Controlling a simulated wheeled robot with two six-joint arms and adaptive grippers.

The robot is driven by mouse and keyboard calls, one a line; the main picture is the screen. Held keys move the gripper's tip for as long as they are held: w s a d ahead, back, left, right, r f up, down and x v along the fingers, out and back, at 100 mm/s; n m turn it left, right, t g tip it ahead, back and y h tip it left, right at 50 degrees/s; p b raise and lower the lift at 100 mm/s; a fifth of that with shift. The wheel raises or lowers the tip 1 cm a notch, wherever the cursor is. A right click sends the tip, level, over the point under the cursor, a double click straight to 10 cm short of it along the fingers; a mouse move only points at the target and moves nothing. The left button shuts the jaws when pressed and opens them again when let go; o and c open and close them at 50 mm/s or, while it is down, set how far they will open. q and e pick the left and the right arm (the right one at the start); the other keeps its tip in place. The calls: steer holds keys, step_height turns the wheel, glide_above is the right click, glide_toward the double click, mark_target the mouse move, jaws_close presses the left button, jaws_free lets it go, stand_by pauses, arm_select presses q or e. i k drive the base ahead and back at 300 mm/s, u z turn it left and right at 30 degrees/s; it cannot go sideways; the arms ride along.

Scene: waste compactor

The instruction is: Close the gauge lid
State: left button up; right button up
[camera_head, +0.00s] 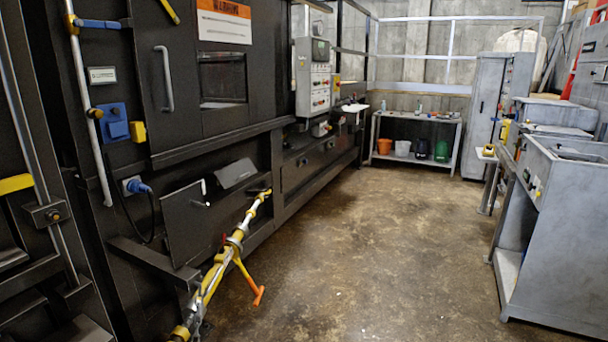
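A dark grey tilted flap (237,172) stands out from the lower front of the black compactor, left of centre; it looks like an open lid, but I cannot tell for sure that it is the gauge lid. No gauge face can be made out near it. Below and left of it is a dark panel (192,228) with a small white handle (204,190) near its upper right edge. Neither of my grippers is in view.
A yellow and silver pipe (215,270) with an orange lever (258,296) runs along the compactor's front at floor level. A control box (312,77) hangs above. Grey benches (560,215) stand at right. The floor (390,250) between is clear.

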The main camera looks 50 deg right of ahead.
mark_target(230, 175)
steer(key=z, duration=2)
steer(key=i, duration=3.9)
steer(key=u, duration=2.1)
